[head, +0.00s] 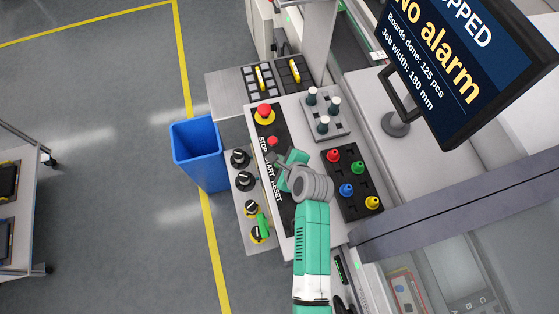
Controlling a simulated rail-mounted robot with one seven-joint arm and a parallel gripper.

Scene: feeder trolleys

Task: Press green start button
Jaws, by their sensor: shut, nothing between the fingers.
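The control panel has a black strip (283,215) labelled STOP, START and RESET, with part of the START label covered. A red stop button (272,142) shows near the strip's upper end, below a red mushroom button (264,113) on a yellow base. The green start button cannot be made out; my gripper and wrist cover that part of the strip. My gripper (275,158) is shut and empty, over the strip just below the red stop button. I cannot tell whether it touches anything. The screen (470,65) reads "No alarm", with a partly cut-off word ending in "PPED" above.
Black knobs (245,181) line the panel's left side. A blue bin (200,150) stands left of it. The floor (100,120) at left is open.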

